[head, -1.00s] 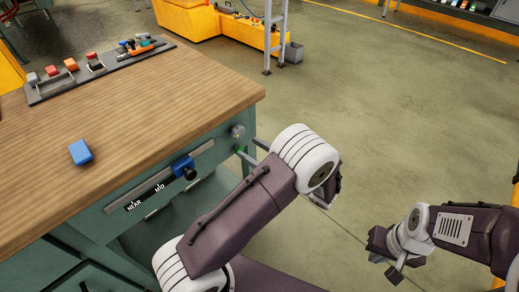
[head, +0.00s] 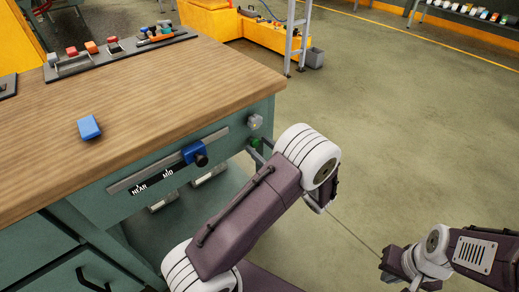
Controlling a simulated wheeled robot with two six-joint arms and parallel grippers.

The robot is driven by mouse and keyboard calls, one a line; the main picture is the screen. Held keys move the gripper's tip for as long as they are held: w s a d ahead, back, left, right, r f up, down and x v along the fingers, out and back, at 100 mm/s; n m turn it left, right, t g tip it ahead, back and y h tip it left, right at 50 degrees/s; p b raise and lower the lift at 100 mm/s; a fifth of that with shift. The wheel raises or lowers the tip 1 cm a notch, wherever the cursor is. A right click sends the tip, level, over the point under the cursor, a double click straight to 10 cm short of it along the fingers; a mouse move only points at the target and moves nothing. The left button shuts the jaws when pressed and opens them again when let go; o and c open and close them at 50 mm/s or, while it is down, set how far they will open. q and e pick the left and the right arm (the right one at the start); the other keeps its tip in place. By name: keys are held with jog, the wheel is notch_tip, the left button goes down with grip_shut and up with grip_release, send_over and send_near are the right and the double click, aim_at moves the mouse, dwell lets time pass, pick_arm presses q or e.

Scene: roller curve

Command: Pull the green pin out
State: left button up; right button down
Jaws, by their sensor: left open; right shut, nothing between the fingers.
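The green pin (head: 255,143) sits in the front face of the bench (head: 225,125), near its right corner and below a small grey knob (head: 255,122). My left gripper (head: 259,149) is open, with its finger ends beside the pin; its wrist and arm hide part of it. I cannot tell whether the fingers touch the pin. My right gripper (head: 388,271) is shut and empty, low at the right over the floor, well away from the bench.
A blue slider (head: 194,152) with a black knob sits on the bench's marked front rail (head: 165,163). A blue block (head: 89,127) and a tray of tools (head: 120,52) are on the bench top. The floor (head: 400,130) right of the bench is clear.

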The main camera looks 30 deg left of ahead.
pick_arm(q)
jog(key=shift+w+a, duration=0.15)
jog(key=shift+a, duration=0.15)
grip_shut()
dwell(1.2)
